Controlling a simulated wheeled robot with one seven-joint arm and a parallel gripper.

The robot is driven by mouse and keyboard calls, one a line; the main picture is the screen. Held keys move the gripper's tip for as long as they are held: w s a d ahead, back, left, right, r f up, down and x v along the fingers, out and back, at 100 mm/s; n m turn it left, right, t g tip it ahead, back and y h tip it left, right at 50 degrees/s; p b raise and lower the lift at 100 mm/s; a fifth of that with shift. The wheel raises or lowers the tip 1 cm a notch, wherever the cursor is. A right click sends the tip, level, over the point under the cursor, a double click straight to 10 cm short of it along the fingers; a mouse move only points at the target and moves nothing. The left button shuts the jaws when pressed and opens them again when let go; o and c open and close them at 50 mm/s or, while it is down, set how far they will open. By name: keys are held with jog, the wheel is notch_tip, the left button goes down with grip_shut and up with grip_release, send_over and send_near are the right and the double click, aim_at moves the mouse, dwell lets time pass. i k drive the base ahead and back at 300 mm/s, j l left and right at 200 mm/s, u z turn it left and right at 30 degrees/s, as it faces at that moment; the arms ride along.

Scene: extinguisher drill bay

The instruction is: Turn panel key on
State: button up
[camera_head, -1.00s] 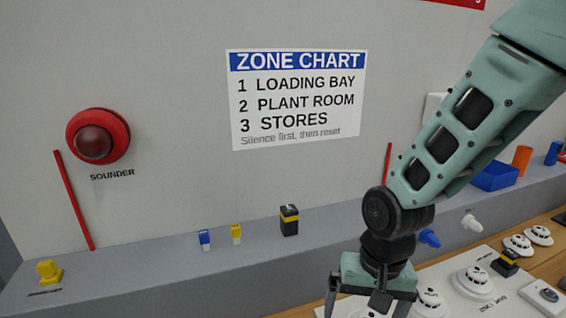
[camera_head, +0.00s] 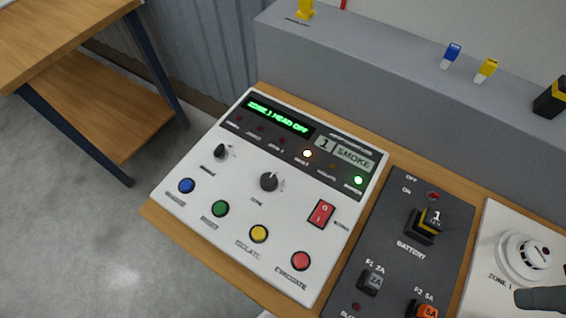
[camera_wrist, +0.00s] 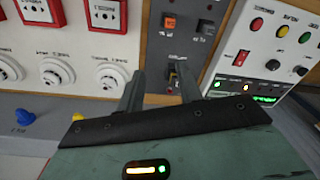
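The white control panel (camera_head: 215,225) lies on the wooden bench, its green display reading "ZONE 1 HEAD OFF". A small black key-like switch (camera_head: 221,151) sits at its upper left, its label too small to read surely. A larger black zone knob (camera_head: 268,182) is to its right. The panel also shows at the right of the wrist view (camera_wrist: 232,52). My gripper (camera_wrist: 160,80) is open, its two fingers apart with nothing visibly held, facing the dark battery panel (camera_wrist: 187,42). A dark piece of what seems to be my arm enters the head view at lower right.
A white detector (camera_head: 527,255) stands further right. A grey ledge (camera_head: 380,70) runs behind, with small blue and yellow items. A wooden table (camera_head: 60,35) stands left; floor is open there.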

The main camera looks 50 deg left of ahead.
aim_at(219, 153)
jog(key=j+u, duration=0.1)
jog(key=u, duration=0.3)
jog(key=j+u, duration=0.1)
jog(key=u, duration=0.65)
jog(key=j+u, duration=0.15)
jog(key=u, duration=0.25)
jog(key=i, duration=0.05)
